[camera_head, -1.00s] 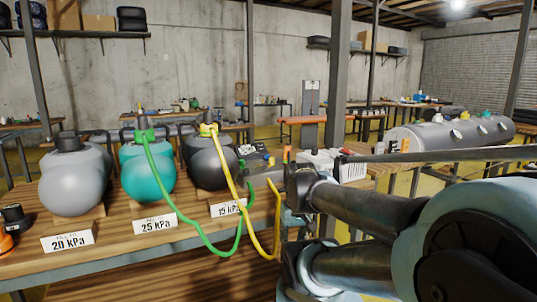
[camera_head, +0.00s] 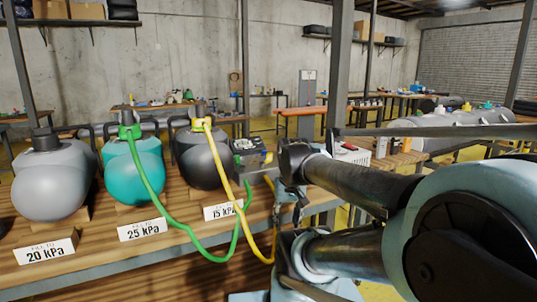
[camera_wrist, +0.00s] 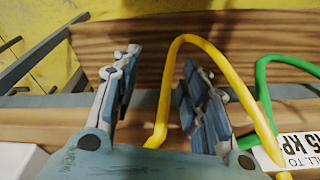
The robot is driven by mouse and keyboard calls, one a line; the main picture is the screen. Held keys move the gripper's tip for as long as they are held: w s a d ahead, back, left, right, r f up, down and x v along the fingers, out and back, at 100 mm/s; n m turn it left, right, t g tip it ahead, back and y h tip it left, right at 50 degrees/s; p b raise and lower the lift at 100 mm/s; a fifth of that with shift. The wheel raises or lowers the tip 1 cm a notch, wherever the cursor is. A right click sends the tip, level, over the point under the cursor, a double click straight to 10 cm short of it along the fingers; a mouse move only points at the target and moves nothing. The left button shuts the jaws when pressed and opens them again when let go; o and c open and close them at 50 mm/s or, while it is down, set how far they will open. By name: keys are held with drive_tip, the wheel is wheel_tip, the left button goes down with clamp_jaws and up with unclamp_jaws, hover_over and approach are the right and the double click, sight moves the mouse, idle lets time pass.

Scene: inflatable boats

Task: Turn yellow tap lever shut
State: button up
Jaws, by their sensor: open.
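A yellow fitting (camera_head: 203,124) sits on top of the black inflatable (camera_head: 200,160), with a yellow hose (camera_head: 234,180) running down from it past the bench's front edge. No yellow tap lever can be told apart for certain. My gripper (camera_wrist: 161,62) is open in the wrist view, its two fingers spread. The yellow hose (camera_wrist: 220,62) arches up between and behind the fingers there; I cannot tell whether it touches the right finger. In the head view my gripper is small and dark beside the hose, partly hidden by my arm.
A teal inflatable (camera_head: 135,165) with a green hose (camera_head: 165,206) and a grey inflatable (camera_head: 55,185) stand left on the wooden bench. Labels include a 15 kPa card (camera_head: 222,212). A dark box (camera_head: 250,152) stands right of the black inflatable. A green hose loop (camera_wrist: 262,82) hangs close by.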

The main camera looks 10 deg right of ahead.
drive_tip(key=w+r+m+g, duration=0.1)
drive_tip(key=w+r+m, duration=0.2)
drive_tip(key=w+r, duration=1.45)
wheel_tip(320, 180, up, 12)
drive_tip(key=m+g, duration=0.1)
drive_tip(key=m, duration=0.2)
hover_over(270, 153)
wheel_tip(270, 153, down, 17)
drive_tip(key=shift+w+a+f, duration=0.1)
drive_tip(key=shift+w+f, duration=0.05)
drive_tip(key=shift+f, duration=0.05)
clamp_jaws()
